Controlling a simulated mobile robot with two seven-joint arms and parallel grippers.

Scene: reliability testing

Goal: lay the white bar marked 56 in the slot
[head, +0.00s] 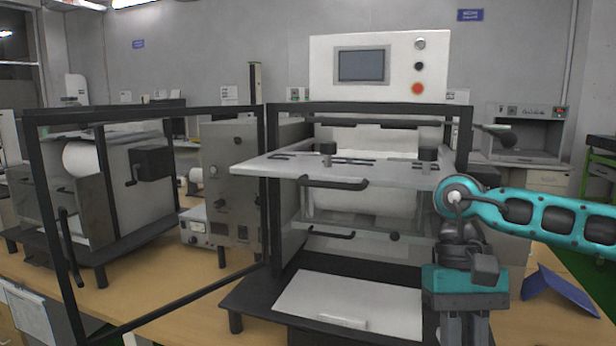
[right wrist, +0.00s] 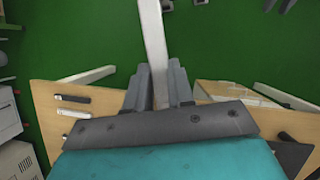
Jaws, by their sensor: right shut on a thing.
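My right gripper (head: 464,328) points down in front of the machine's right side, and the frame's bottom edge cuts off its fingers. In the right wrist view my right gripper (right wrist: 159,78) is shut on a white bar (right wrist: 153,35), which runs out beyond the fingertips to the top edge. No number can be read on the bar. The bar is not visible in the head view. The machine's pulled-out light shelf (head: 262,165) carries small dark fittings and recesses; I cannot tell which is the slot. My left gripper is not in view.
A dark open door frame (head: 70,262) swings out at left. A light plate (head: 350,296) lies on the machine's dark base. A blue folded stand (head: 560,291) is on the wooden table right of my gripper. Another machine (head: 130,185) stands at left.

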